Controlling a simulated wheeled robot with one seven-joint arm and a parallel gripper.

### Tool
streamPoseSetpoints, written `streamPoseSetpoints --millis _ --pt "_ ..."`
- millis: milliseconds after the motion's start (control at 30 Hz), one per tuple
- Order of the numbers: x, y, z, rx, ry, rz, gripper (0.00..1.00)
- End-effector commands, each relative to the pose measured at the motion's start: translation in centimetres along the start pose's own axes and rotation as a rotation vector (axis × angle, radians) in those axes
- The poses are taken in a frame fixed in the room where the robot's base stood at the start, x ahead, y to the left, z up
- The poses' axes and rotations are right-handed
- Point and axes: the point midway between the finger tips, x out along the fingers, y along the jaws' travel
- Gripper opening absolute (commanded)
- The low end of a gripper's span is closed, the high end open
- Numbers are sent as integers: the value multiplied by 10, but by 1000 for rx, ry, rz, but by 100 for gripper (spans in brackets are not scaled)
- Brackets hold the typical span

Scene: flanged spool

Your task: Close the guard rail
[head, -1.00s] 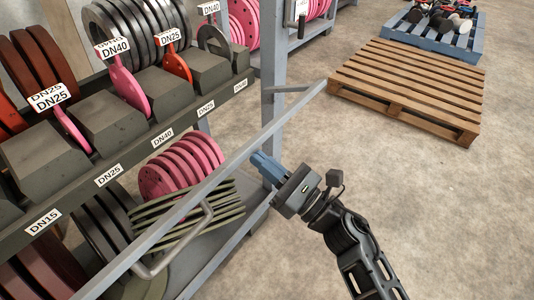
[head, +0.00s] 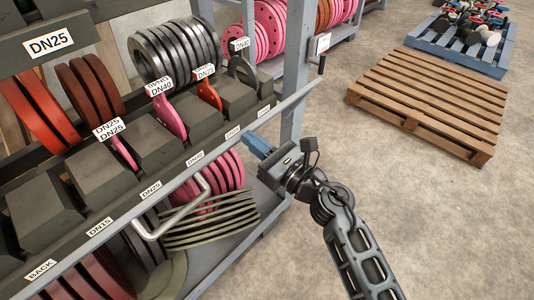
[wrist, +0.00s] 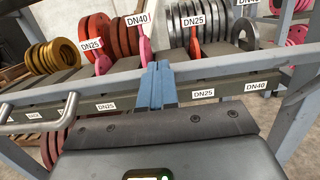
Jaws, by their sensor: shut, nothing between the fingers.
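The guard rail (head: 285,107) is a long grey bar running diagonally across the rack's front, close along the labelled shelf edge. Its right end is by the blue-grey post (head: 295,75); I cannot tell whether it touches. A U-shaped handle (head: 151,236) sticks out from the rail.
A latch-like fitting with a black grip (head: 321,62) is on the post. The rack holds several pink, red and dark flanges (head: 165,52) with size labels. A wooden pallet (head: 430,100) and a blue pallet (head: 470,45) stand at right. The concrete floor between is clear.

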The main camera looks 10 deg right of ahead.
Motion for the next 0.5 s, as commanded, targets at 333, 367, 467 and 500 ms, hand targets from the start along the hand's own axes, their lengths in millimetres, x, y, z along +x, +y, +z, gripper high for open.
streamPoseSetpoints --millis 333,367,467,500 --pt "62 0 25 -2 -4 1 0" --pt "66 0 25 -1 -3 1 0" --pt "79 0 26 -1 -3 1 0" --pt "83 0 26 -1 -2 0 0"
